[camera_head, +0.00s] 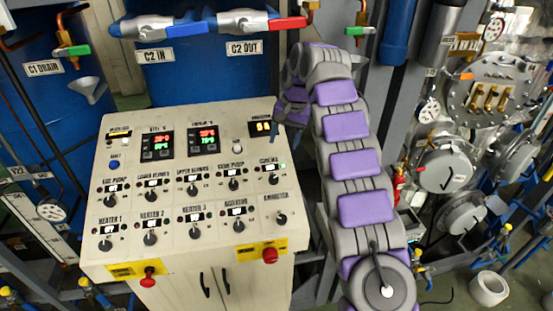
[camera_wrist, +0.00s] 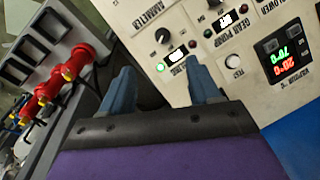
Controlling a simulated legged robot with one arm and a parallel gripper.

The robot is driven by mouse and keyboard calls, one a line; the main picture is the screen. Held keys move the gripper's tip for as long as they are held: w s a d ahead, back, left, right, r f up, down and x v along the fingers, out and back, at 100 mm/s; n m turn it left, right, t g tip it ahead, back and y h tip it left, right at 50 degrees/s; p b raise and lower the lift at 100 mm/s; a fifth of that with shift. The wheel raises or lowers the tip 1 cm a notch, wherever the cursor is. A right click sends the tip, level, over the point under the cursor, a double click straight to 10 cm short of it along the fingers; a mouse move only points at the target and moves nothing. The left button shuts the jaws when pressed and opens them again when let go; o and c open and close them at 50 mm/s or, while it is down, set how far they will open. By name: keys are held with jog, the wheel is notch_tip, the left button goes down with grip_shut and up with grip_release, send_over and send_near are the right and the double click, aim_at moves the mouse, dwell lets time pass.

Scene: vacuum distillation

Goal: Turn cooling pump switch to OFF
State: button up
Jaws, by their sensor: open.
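The cooling pump switch (camera_head: 274,180) is a small black knob at the right of the panel's upper row, below a small lit display and a green lamp. In the wrist view this black knob (camera_wrist: 162,36) lies beyond the fingertips, beside the lit display (camera_wrist: 179,54) and the glowing green lamp (camera_wrist: 161,67). Its exact pointer setting is too small to tell. My gripper (camera_wrist: 162,84) is open, with blue fingers apart and nothing between them. It faces the panel and does not visibly touch the knob. In the head view my arm largely hides the fingers.
The white control panel (camera_head: 205,265) carries several other knobs, including the gear pump knob (camera_head: 233,184) and ammeter knob (camera_head: 281,218). Red emergency buttons (camera_head: 270,255) sit on its front. Blue tanks and pipes stand behind; red valve parts (camera_wrist: 75,62) show at the wrist view's left.

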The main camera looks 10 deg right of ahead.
jog(key=w, duration=0.1)
send_near(274, 178)
jog(key=f, duration=0.3)
jog(key=a+f, duration=0.1)
jog(key=f, duration=0.4)
jog(key=shift+w+a+f+p, duration=0.25)
jog(key=shift+w+f+p, duration=0.1)
jog(key=shift+f, duration=0.05)
jog(key=c, duration=1)
